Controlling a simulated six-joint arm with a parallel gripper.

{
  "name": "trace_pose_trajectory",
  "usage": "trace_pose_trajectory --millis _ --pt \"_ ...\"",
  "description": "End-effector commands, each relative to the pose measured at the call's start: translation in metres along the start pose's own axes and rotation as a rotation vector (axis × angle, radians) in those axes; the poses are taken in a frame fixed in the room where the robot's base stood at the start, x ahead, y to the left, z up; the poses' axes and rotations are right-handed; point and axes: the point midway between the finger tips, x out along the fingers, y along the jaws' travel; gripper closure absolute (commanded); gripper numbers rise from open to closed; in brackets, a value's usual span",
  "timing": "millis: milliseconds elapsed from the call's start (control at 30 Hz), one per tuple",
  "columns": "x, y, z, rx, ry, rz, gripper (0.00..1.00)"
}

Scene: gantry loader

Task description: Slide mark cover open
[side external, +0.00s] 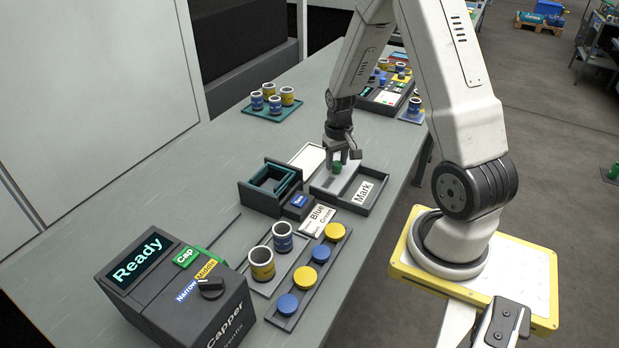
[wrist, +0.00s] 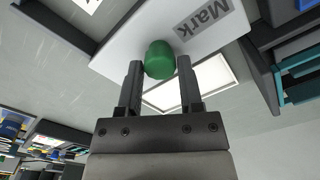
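The mark cover is a pale sliding panel with a green knob (side external: 337,168), set in a dark low frame (side external: 378,200) with a "Mark" label (side external: 364,192). In the wrist view the pale panel (wrist: 125,48) fills the upper middle, with the "Mark" label (wrist: 202,18) on it. The green knob (wrist: 160,58) stands between my fingertips there. My gripper (side external: 344,152) points down over the knob. In the wrist view my gripper (wrist: 160,66) is open, with a finger on each side of the knob. I cannot tell whether the right finger touches it.
A dark box with a teal-edged opening (side external: 269,178) stands left of the frame. A white plate (side external: 309,157) lies behind it. The capper machine (side external: 180,290), two cups (side external: 262,264) and a rack of coloured caps (side external: 320,253) are nearer the camera.

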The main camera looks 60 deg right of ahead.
Motion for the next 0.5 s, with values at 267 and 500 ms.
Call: trace_pose_trajectory --millis 267,500 --pt "-0.0002 0.0 0.0 0.0 0.0 0.0 1.0" --pt "-0.0003 0.0 0.0 0.0 0.0 0.0 1.0"
